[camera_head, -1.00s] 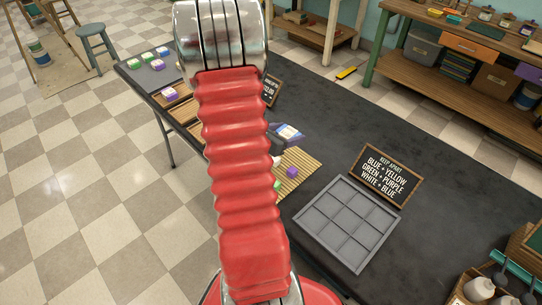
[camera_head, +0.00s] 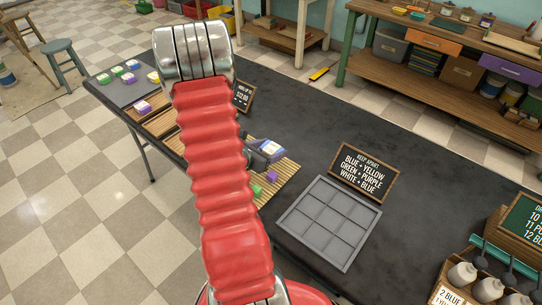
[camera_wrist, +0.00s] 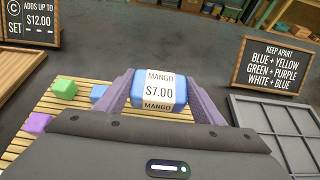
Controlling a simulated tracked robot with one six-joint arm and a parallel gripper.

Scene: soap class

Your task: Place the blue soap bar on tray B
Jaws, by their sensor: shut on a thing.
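My gripper (camera_wrist: 158,100) is shut on a blue soap bar (camera_wrist: 160,92), which has a white band reading MANGO $7.00. In the head view the same blue bar (camera_head: 272,148) shows beside the gripper (camera_head: 262,157), above or just behind the bamboo mat (camera_head: 285,180); the gap under it is hidden. My arm covers part of the gripper. No label reading B is legible, so I cannot tell which surface is tray B. An empty grey divided tray (camera_head: 331,222) lies to the right of the mat.
A green soap (camera_wrist: 64,88), a purple soap (camera_wrist: 38,123) and another blue piece (camera_wrist: 98,92) sit on the mat. A KEEP APART board (camera_head: 364,174) stands behind the grey tray. More soaps lie on a dark slate (camera_head: 121,88) at far left.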

